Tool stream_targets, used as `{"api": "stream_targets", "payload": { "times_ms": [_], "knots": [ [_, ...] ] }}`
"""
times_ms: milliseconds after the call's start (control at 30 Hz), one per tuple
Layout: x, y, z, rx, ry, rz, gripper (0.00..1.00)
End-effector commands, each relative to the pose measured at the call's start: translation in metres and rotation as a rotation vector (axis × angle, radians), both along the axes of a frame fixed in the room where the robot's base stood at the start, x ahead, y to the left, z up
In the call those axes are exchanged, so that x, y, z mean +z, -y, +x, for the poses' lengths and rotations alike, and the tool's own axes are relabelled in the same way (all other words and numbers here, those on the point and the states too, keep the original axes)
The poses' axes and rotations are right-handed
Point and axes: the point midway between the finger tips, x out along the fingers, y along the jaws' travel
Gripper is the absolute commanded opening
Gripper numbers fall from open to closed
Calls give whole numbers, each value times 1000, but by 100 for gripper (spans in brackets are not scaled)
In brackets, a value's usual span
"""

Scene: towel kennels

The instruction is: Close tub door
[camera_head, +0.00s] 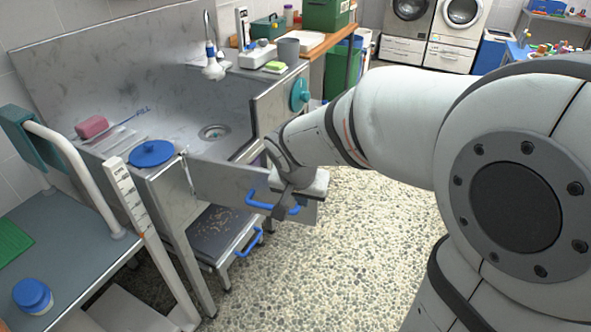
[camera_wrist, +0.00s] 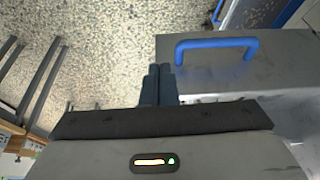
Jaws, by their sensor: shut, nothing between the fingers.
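The steel tub (camera_head: 165,85) stands at the left in the head view. Its grey door (camera_head: 225,181) is swung open on the left side of the front opening and sticks out into the room. A blue bar handle (camera_head: 258,204) is on the door's outer face; a blue handle also shows in the wrist view (camera_wrist: 216,45). My gripper (camera_head: 281,208) is at the door's free end, close to the handle. In the wrist view its fingers (camera_wrist: 158,80) are together and empty, left of the handle. Whether they touch the door I cannot tell.
Below the door is a steel step (camera_head: 222,232) with a blue handle. A grooming table (camera_head: 60,230) with a white rail stands at the left. A blue lid (camera_head: 151,153) lies on the tub ledge. The pebbled floor (camera_head: 365,240) at the right is clear.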

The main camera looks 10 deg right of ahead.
Motion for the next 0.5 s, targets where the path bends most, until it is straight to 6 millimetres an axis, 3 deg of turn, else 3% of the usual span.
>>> {"api": "stream_targets", "payload": {
  "times_ms": [167, 500],
  "knots": [
    [-19, 1, 9, -12, 3, 1, 0],
    [-86, 13, 32, -10, 1, 2, 0]
  ]
}}
